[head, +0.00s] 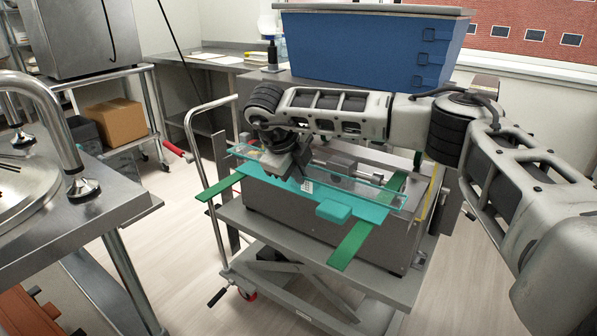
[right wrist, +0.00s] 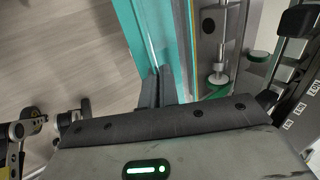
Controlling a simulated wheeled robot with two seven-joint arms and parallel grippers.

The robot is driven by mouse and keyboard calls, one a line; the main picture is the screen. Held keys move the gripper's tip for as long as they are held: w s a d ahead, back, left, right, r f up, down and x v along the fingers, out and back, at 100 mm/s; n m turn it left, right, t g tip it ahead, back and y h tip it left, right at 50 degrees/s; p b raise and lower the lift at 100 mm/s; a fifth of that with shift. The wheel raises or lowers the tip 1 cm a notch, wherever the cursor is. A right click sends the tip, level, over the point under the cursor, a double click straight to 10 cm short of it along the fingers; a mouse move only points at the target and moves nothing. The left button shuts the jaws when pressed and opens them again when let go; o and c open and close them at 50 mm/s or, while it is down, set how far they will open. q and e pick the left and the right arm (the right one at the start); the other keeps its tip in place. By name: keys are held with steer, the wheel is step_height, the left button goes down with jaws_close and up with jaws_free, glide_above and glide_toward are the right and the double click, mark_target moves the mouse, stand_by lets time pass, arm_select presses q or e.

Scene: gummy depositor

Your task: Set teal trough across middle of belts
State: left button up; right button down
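The teal trough (head: 352,209), long with clear walls and a small teal block on its near side, lies lengthwise over the grey machine. It crosses above two green belts, a left one (head: 219,187) and a right one (head: 352,245); whether it touches them I cannot tell. My right gripper (head: 303,184) is at the trough's near edge, left of its middle. In the right wrist view the gripper's fingers (right wrist: 160,88) are close together on the teal trough's wall (right wrist: 152,42). My left gripper is not in view.
A blue hopper (head: 365,50) stands above and behind the machine. The machine sits on a grey wheeled lift cart (head: 285,240) with a tubular handle. A steel table (head: 95,195) is at left, with open floor between.

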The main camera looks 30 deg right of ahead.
steer(key=shift+r, duration=0.1)
steer(key=c, duration=1.7)
jaws_free()
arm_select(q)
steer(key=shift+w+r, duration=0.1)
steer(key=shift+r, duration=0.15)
